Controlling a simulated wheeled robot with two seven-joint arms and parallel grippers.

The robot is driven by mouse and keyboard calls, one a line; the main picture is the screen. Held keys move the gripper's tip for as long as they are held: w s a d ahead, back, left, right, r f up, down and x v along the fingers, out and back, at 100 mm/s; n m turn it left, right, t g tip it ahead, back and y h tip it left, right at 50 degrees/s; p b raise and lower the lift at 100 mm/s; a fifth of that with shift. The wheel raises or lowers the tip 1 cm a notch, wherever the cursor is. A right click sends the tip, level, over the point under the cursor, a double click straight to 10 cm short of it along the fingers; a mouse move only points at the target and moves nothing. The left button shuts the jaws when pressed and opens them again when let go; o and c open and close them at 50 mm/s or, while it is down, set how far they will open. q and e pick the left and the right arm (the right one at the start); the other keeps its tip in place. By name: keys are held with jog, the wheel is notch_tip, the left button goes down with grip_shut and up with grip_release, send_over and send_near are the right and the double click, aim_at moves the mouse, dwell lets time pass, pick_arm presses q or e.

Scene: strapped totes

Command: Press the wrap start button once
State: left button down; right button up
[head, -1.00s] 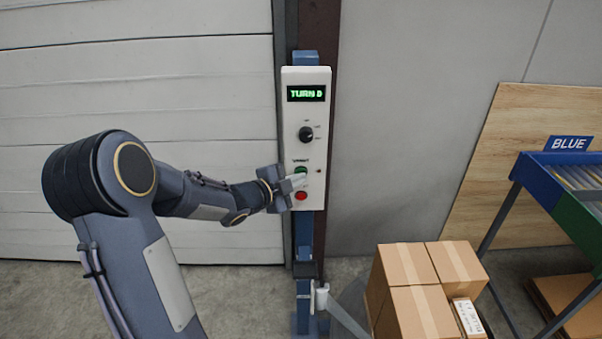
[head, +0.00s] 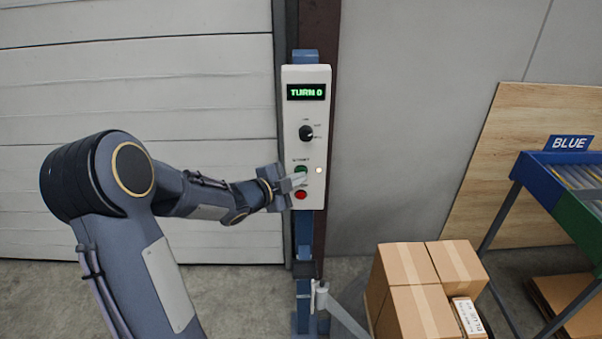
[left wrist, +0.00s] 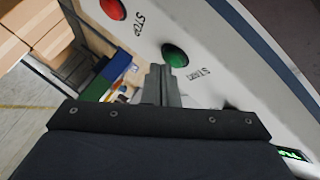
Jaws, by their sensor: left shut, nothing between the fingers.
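The white control panel (head: 313,108) stands on a blue post. Its green display (head: 306,92) reads "TURN 0". The green start button (head: 301,169) is on the lower half, partly behind my fingers. It also shows in the left wrist view as the green button (left wrist: 174,55) lettered START. The red stop button (head: 301,195) is just below it. My right gripper is not in view.
Stacked cartons (head: 412,285) stand on the right, low in front of the wall. A roller conveyor with a BLUE sign (head: 570,143) is at the far right. A black knob (head: 306,133) sits above the buttons.

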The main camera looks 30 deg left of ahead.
pick_arm(q)
jog(key=shift+s+d, duration=0.25)
jog(key=shift+s, duration=0.15)
jog(key=s+d, duration=0.1)
jog(key=s+b, duration=0.1)
jog(key=s+d+b, duration=0.1)
jog(key=s, duration=0.1)
jog(key=shift+s+d, duration=0.1)
jog(key=shift+d, duration=0.2)
dwell(0.8)
